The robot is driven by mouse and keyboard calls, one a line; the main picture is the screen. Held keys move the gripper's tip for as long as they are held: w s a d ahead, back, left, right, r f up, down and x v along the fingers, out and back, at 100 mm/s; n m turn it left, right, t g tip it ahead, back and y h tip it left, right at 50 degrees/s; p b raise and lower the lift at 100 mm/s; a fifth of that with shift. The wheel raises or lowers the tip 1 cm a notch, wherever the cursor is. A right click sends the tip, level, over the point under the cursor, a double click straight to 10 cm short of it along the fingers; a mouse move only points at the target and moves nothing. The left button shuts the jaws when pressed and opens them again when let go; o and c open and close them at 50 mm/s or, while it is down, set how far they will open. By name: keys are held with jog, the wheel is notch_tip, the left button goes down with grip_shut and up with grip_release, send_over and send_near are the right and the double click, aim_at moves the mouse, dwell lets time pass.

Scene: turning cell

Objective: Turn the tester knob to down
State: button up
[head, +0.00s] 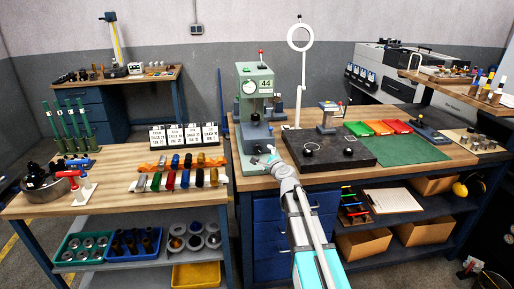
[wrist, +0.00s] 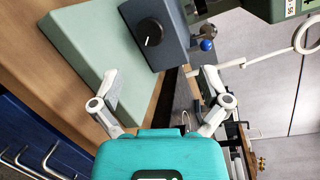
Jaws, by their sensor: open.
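The tester (head: 257,85) is a pale green machine with a "44" label, standing on the wooden bench in the head view. Its knob (wrist: 149,31) is black and round with a white pointer mark, set on a dark grey block (wrist: 172,18) on the green base (wrist: 85,38). The wrist picture is tilted, and the mark lies toward the picture's lower side of the knob. My gripper (wrist: 160,86) is open and empty, its fingers apart and short of the knob. In the head view my gripper (head: 267,158) is in front of the tester's base, where the knob is hard to make out.
A black plate (head: 352,158) and a magnifier ring on a stand (head: 299,38) stand to the right of the tester. A small lever with a blue ball (wrist: 206,45) juts out beside the knob block. The left table (head: 110,165) holds several coloured parts.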

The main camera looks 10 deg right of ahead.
aim_at(258, 149)
jog(key=n+p, duration=0.1)
jog(key=n, duration=0.3)
jog(key=d+n+g+p, duration=0.1)
jog(key=n, duration=0.4)
jog(key=d+n+g+y+p, duration=0.1)
jog(key=n, duration=0.4)
jog(key=shift+s+r, duration=0.1)
jog(key=shift+s, duration=0.3)
jog(key=shift+w, duration=0.15)
jog(key=b+x, duration=0.3)
jog(key=x, duration=1)
jog(key=shift+w+f+b, duration=0.25)
jog(key=shift+b, duration=0.15)
jog(key=shift+c, duration=0.3)
jog(key=c, duration=1.1)
